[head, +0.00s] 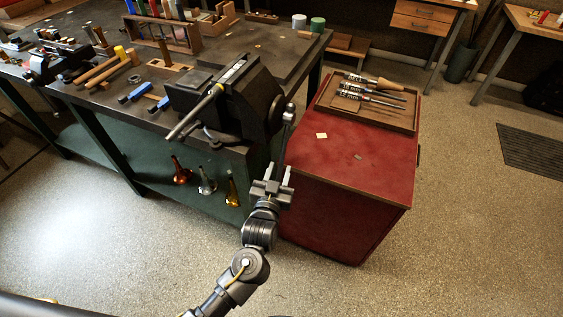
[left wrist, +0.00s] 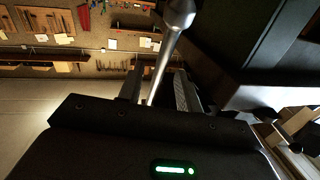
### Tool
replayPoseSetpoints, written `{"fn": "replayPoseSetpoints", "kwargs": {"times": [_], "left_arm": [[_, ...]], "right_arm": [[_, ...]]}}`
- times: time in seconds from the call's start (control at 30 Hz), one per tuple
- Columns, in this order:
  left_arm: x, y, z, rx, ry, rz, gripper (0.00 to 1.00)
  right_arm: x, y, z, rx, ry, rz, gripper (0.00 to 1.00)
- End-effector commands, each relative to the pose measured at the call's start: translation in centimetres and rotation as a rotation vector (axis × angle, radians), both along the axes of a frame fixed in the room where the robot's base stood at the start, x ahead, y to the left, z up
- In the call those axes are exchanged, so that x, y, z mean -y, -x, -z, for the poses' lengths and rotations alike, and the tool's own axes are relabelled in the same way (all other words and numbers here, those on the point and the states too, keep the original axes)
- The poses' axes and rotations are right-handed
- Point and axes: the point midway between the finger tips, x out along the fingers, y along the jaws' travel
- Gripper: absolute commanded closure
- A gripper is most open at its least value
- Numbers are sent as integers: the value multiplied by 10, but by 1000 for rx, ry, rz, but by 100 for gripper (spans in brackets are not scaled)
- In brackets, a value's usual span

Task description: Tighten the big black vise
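The big black vise (head: 258,98) is mounted at the near right corner of the dark workbench (head: 290,62). A grey rod with a yellowish band (head: 195,113) lies at its jaws and sticks out toward the lower left; I cannot tell how firmly it is held. The vise's steel handle with a ball end (head: 289,117) hangs at its right side. My left gripper (head: 279,171) is open below the vise, fingers pointing up at the handle. In the left wrist view the handle bar (left wrist: 163,65) runs between the spread fingers (left wrist: 158,92). My right gripper is out of view.
A red cabinet (head: 345,185) stands close right of my left gripper, with a wooden tray (head: 365,118) of several tools on top. Blue-headed and wooden hammers (head: 137,92) lie on the bench. Several brass and silver mouthpiece-like pieces (head: 207,180) are on the green shelf below. Floor in front is clear.

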Motion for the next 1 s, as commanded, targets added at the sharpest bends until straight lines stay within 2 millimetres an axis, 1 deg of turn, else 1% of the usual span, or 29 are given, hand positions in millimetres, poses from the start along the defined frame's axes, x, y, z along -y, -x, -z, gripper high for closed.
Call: {"fn": "replayPoseSetpoints", "kwargs": {"times": [0.03, 0.1, 0.23, 0.4, 0.6, 0.87, 1.0], "left_arm": [[1, -9, -2, 1, -1, -1, 65], [2, -18, -1, 1, -2, 0, 65], [4, -29, -1, 1, 0, 0, 65], [4, -34, 0, -1, 1, 0, 65], [4, -34, 0, 0, 1, 0, 65], [4, -33, 0, 0, 1, 0, 99], [4, -33, 0, -1, 1, 0, 100]], "right_arm": [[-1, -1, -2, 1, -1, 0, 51], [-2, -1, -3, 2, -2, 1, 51], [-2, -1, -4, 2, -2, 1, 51], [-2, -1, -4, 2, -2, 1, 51], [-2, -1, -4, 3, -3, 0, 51], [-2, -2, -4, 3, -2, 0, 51], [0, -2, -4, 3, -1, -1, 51]]}}
